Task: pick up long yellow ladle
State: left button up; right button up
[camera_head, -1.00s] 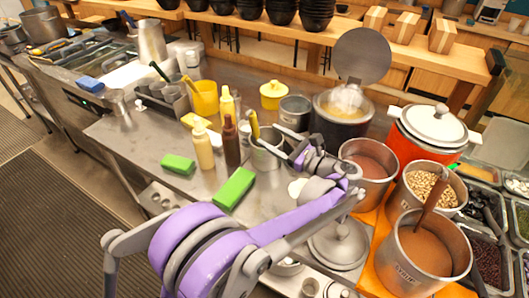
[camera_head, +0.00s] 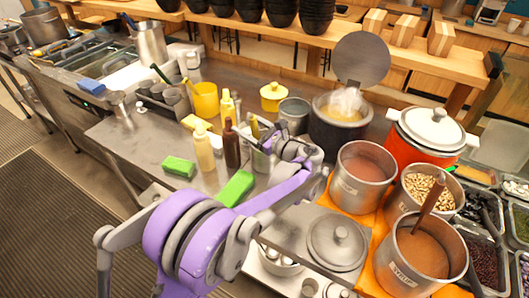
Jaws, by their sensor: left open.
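The long yellow ladle (camera_head: 255,127) stands in a metal pot (camera_head: 260,160) in the middle of the steel counter. Only its upper handle shows; its lower end is hidden inside the pot. My left gripper (camera_head: 264,132) is open, right at the handle, with its fingers pointing left. I cannot tell whether the handle is between the fingers or they touch it. My left wrist and forearm partly cover the pot. My right gripper is not in view.
Another metal pot (camera_head: 294,116) and a steaming pot (camera_head: 338,138) are behind. Soup pots, including a syrup pot (camera_head: 392,266), crowd the right.

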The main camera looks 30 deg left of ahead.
pick_arm(q)
grip_shut()
jog(key=shift+r, duration=0.15)
dwell(0.4)
